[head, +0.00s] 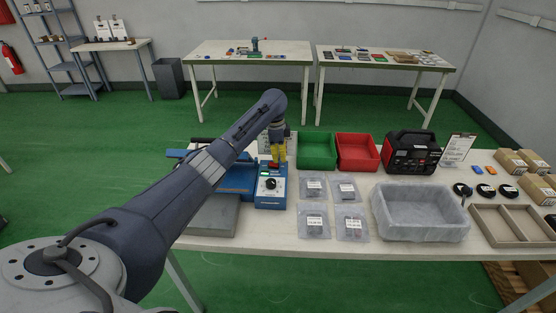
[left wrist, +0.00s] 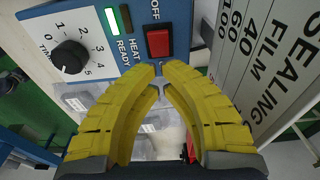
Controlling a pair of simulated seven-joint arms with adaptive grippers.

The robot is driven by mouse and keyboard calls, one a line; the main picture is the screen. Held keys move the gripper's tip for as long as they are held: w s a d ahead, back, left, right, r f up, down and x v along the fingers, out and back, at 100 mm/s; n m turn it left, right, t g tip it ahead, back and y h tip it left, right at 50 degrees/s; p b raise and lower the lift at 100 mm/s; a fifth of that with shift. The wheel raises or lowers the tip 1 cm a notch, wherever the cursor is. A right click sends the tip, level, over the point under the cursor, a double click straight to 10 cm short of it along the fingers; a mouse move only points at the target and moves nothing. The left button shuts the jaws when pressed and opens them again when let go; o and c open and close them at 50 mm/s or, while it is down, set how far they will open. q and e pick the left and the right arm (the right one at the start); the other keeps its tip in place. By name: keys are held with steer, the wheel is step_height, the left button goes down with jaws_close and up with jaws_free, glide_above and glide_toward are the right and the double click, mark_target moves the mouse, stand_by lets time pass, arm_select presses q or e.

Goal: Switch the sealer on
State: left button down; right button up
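The sealer (head: 236,178) is a blue machine on the front table, partly hidden behind my left arm. Its control box (head: 271,200) faces me with a black timer knob. In the left wrist view the panel shows the timer knob (left wrist: 70,57), a bright green lamp beside a darker one, and a red rocker switch (left wrist: 158,42) marked OFF. My left gripper (left wrist: 159,72) has yellow fingers with tips nearly together and nothing visible between them. The tips appear just short of the switch; contact cannot be told. In the head view the gripper (head: 277,163) points down over the box. My right gripper is not in view.
A sealing film card (left wrist: 270,60) stands beside the panel. Green (head: 317,147) and red (head: 357,150) bins stand behind bagged parts (head: 313,222). A lined grey tray (head: 420,230) and a black-and-red power unit (head: 412,150) are further right.

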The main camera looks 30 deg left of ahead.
arm_select(q)
step_height(320, 180, up, 13)
steer(key=w+d, duration=0.1)
steer(key=d, duration=0.1)
steer(key=shift+w+d+f, duration=0.15)
steer(key=shift+d+f, duration=0.05)
steer(key=shift+d, duration=0.05)
stand_by(0.4)
